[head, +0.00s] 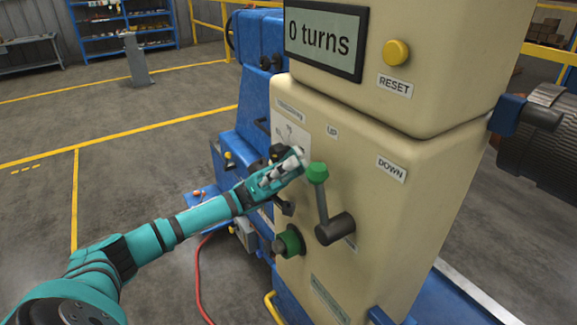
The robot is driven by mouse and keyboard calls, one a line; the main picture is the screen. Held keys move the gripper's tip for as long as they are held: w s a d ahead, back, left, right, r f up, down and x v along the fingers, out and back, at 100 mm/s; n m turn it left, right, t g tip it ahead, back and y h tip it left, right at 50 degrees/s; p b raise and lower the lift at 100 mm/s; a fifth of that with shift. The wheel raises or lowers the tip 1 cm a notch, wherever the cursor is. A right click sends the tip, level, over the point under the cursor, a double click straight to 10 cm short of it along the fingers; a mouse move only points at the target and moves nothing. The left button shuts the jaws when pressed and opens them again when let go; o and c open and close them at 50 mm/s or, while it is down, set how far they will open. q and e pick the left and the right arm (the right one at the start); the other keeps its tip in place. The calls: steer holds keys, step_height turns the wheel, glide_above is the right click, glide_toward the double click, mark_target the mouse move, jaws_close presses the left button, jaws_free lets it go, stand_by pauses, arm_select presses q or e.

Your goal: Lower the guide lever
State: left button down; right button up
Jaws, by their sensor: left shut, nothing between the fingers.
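The lever with a green knob (317,173) stands on the front of the beige machine housing (375,215). Its grey arm rises from a dark pivot (336,228), leaning slightly left, with the knob at the top. An "UP" label (332,132) is above the knob and a "DOWN" label (391,170) is to the right. My left gripper (298,157) is shut and empty, just left of and slightly above the knob in the picture. I cannot tell whether it touches the knob. My right gripper is not in view.
A display reading "0 turns" (322,38) and a yellow RESET button (396,52) are above. A green-collared knob (289,243) sits below left of the lever. A blue machine (255,110) stands behind my left gripper. A red cable (199,275) lies on the floor.

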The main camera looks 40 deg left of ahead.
mark_target(321, 169)
arm_select(q)
steer(key=d+r+y+p, duration=0.1)
steer(key=d+y, duration=0.1)
steer(key=s+d+r+m+y+p, duration=0.1)
steer(key=y, duration=0.1)
steer(key=s+d+r+m+y, duration=0.1)
steer(key=d, duration=0.1)
steer(key=shift+s+d+r+y+p, duration=0.2)
steer(key=shift+s+d+y+p, duration=0.05)
steer(key=shift+d+y+p, duration=0.15)
steer(key=shift+s+d+y+p, duration=0.25)
steer(key=shift+d+y+p, duration=0.25)
steer(key=shift+d+y, duration=0.2)
steer(key=shift+s+d+f+p, duration=0.1)
steer(key=shift+s+d+p, duration=0.1)
steer(key=shift+d, duration=0.2)
steer(key=shift+s+d+f+p, duration=0.1)
steer(key=shift+d+p, duration=0.1)
steer(key=shift+d, duration=0.15)
steer(key=shift+r, duration=0.1)
